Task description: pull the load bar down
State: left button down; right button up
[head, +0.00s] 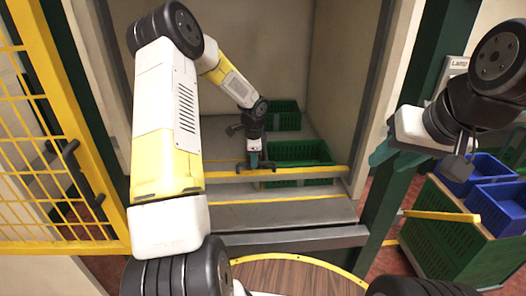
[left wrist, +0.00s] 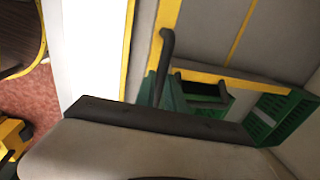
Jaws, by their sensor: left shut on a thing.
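The load bar (head: 315,172) is a yellow bar lying level across the front of the open bay, low down. Dark handle parts stand at its middle. My left gripper (head: 255,163) reaches into the bay from above and is shut on the load bar at this middle part. In the left wrist view a yellow bar (left wrist: 250,82) and a dark curved handle part (left wrist: 165,48) show beside the teal fingers; the grip itself is partly hidden by the gripper body. My right gripper (head: 393,152) hangs at the right, outside the bay and away from the bar; its opening is unclear.
Green crates (head: 300,151) stand inside the bay behind the bar. A yellow mesh gate (head: 40,130) is at the left. A green post (head: 405,110) stands at the right, beside a green cart (head: 440,240) with blue crates (head: 500,207). A round wooden top (head: 290,278) is in front.

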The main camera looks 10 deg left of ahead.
pick_arm(q)
jog(key=shift+f, duration=0.1)
dwell(0.8)
jog(key=shift+f, duration=0.95)
jog(key=c, duration=1.4)
grip_release()
notch_tip(320, 180, up, 8)
jog(key=s, duration=0.1)
jog(key=shift+s+d+f, duration=0.2)
jog(key=shift+s+d, duration=0.05)
